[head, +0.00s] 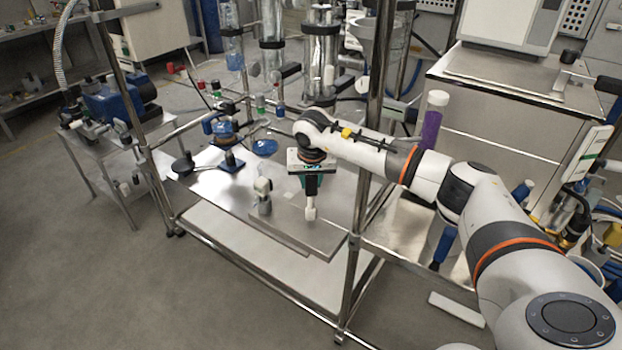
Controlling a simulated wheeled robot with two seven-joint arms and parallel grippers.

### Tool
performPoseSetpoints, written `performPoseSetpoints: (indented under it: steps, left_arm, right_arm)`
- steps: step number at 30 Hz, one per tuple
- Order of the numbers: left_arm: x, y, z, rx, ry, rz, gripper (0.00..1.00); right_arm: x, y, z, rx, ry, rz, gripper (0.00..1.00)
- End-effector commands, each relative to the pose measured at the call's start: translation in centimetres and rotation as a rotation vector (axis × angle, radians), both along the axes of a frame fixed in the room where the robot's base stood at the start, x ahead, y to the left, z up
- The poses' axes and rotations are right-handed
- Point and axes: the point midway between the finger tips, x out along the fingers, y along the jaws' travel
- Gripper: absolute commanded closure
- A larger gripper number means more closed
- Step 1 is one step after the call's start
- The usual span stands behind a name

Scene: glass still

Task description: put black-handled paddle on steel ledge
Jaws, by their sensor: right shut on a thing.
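My right gripper (311,192) reaches in from the right and points down over the front part of the bench. It is shut on what looks like the black-handled paddle (310,213). A pale end hangs below the dark part at the jaws, and the handle is hard to tell from the fingers. The steel ledge (325,238) is a flat plate along the front of the bench, just under the pale end. I cannot tell whether the two touch. My left gripper is not in view.
A small grey fitting (263,195) stands just left of my right gripper. Steel frame posts (366,150) rise close to my right arm. Glass columns (325,60) stand behind. A blue-based stand (228,162) is at left. A purple cylinder (430,130) stands at right.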

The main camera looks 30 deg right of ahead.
Motion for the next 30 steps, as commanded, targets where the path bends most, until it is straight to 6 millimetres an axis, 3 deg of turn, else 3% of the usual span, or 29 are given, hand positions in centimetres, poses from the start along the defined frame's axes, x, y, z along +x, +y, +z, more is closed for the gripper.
performPoseSetpoints:
  steps: [23,24,27,30]
  left_arm:
    - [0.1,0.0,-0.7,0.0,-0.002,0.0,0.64]
    - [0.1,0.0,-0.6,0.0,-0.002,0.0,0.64]
    - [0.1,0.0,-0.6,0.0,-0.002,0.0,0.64]
    - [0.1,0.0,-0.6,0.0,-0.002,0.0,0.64]
  right_arm:
    - [0.0,0.0,-1.0,0.0,0.0,0.0,1.0]
    - [0.0,0.0,-1.0,0.0,0.0,0.0,0.65]
    - [0.0,0.0,-1.0,0.0,0.0,0.0,0.48]
    - [0.0,0.0,-1.0,0.0,0.0,0.0,0.46]
